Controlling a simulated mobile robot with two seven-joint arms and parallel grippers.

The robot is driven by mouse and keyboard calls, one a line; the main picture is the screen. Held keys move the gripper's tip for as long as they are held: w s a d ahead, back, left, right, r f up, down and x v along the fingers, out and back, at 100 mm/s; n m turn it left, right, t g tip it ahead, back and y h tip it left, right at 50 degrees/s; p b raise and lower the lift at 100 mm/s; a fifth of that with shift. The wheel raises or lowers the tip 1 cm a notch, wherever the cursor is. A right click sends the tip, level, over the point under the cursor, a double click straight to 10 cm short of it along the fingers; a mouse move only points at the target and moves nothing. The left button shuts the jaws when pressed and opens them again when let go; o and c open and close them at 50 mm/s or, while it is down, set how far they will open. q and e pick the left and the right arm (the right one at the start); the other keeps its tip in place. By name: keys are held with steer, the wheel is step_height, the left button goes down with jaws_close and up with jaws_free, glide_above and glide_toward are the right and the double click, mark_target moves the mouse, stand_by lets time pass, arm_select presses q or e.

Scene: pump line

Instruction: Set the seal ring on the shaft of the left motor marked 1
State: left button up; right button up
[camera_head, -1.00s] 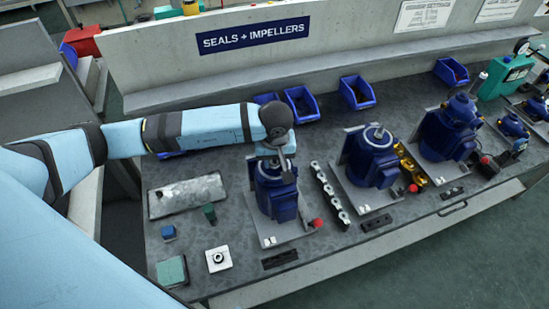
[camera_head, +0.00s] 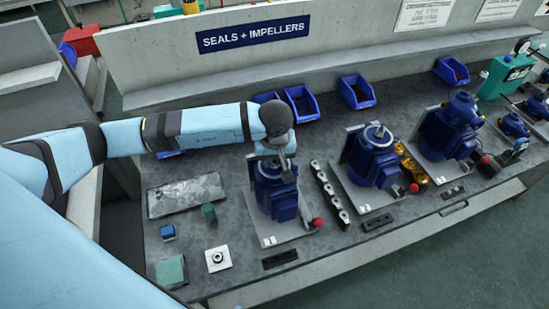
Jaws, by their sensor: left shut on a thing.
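The left motor (camera_head: 275,203) is a dark blue body standing upright on a grey base plate with a small white label at its front. My left gripper (camera_head: 285,168) points down right over the top of this motor, at its shaft. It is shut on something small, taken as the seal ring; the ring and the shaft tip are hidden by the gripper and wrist. My right gripper is not in view.
A second blue motor (camera_head: 371,165) with a bare shaft stands to the right, a third (camera_head: 449,128) beyond it. A white square pad with a dark round piece (camera_head: 218,258) lies front left. A grey tray (camera_head: 186,195) and blue bins (camera_head: 301,103) lie around.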

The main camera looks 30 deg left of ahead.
arm_select(q)
steer(key=o, duration=1.5)
step_height(320, 180, up, 9)
steer(key=p, duration=0.3)
stand_by(0.4)
stand_by(0.3)
